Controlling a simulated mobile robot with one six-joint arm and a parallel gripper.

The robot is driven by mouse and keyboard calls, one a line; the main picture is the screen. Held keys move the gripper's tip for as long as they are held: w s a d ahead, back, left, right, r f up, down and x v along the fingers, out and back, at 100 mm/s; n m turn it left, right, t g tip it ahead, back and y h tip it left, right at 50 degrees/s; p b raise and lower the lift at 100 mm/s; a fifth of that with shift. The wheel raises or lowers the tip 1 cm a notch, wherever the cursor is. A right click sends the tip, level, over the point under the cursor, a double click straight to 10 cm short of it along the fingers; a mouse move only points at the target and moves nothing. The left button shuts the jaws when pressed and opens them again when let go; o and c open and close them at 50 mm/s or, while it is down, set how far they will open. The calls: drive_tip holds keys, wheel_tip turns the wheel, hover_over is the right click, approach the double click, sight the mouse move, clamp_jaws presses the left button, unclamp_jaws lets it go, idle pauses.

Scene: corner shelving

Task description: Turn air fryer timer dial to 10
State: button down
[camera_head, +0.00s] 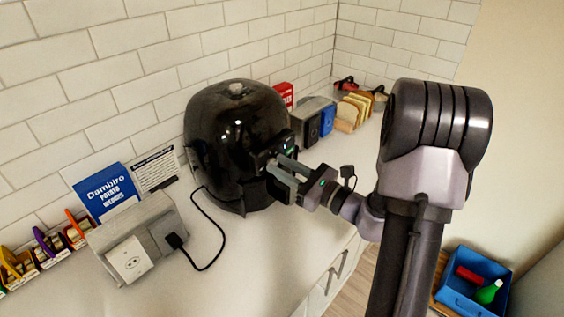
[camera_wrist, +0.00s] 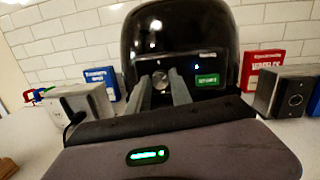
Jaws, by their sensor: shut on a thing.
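The glossy black air fryer (camera_head: 232,125) stands on the counter against the tiled wall. In the wrist view its front (camera_wrist: 185,35) faces me. The small round timer dial (camera_wrist: 160,77) sits on its front panel between my two fingers. My gripper (camera_head: 274,166) reaches the panel from the right, and its fingers (camera_wrist: 162,88) are shut on the dial. A green display (camera_wrist: 207,81) is lit to the right of the dial, its text too small to read surely. The dial's mark cannot be made out.
A grey outlet box (camera_head: 160,224) with a black plug and cord stands left of the fryer, beside a blue Dambiro box (camera_head: 106,192). A toaster (camera_head: 304,121) and bread slices (camera_head: 351,112) stand to the right. The front counter is clear.

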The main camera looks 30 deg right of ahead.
drive_tip(key=shift+m+p, duration=0.4)
drive_tip(key=shift+m, duration=0.5)
drive_tip(key=shift+f, duration=0.1)
drive_tip(key=c, duration=1.1)
unclamp_jaws()
drive_tip(key=shift+c, duration=0.2)
drive_tip(key=p+v, duration=0.1)
drive_tip(key=v, duration=1.6)
drive_tip(key=shift+s+p, duration=0.3)
drive_tip(key=shift+p, duration=0.1)
